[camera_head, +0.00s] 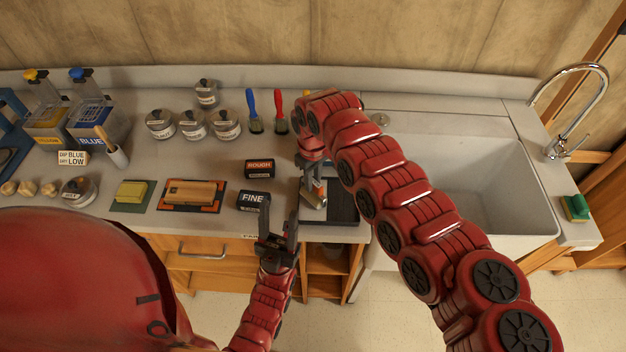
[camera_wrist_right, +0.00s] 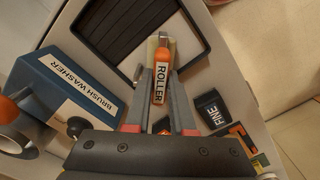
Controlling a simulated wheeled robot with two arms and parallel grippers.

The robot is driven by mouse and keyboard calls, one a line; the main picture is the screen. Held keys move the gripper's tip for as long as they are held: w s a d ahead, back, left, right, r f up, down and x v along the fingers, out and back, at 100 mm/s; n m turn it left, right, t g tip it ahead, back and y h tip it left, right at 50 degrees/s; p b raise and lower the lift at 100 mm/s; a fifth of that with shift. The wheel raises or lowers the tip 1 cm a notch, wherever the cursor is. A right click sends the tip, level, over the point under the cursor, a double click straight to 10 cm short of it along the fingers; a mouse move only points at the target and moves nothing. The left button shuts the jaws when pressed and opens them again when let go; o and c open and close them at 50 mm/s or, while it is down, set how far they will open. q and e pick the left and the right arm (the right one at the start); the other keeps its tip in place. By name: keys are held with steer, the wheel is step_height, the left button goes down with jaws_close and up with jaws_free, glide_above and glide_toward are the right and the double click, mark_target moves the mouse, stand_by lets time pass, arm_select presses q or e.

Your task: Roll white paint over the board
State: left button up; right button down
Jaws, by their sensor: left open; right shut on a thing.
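My right gripper (camera_head: 312,176) is shut on the roller, whose orange handle (camera_wrist_right: 160,84) reads "ROLLER" in the right wrist view. The roller (camera_head: 315,198) is over or at the left side of the dark paint tray (camera_head: 343,207); I cannot tell whether it touches. The tray also shows behind the roller in the wrist view (camera_wrist_right: 117,38). A wooden board (camera_head: 190,192) lies on a dark mat with orange edges, left of the grippers. My left gripper (camera_head: 278,222) is open and empty at the counter's front edge, below the FINE block.
The ROUGH block (camera_head: 259,167) and FINE block (camera_head: 252,200) stand between board and tray. A sink (camera_head: 480,185) lies right. The wrist view shows a blue brush washer (camera_wrist_right: 65,90).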

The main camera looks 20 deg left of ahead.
steer(key=shift+w+r+p, duration=0.1)
steer(key=shift+r+p, duration=0.35)
steer(key=shift+r, duration=3)
steer(key=shift+d, duration=0.1)
steer(key=w+d+r+m+b, duration=0.1)
steer(key=w+d+m, duration=0.3)
steer(key=w+d, duration=0.6)
steer(key=shift+d+r+m+b, duration=0.3)
steer(key=shift+d+b, duration=0.55)
steer(key=shift+d, duration=0.4)
steer(key=shift+w+d, duration=0.1)
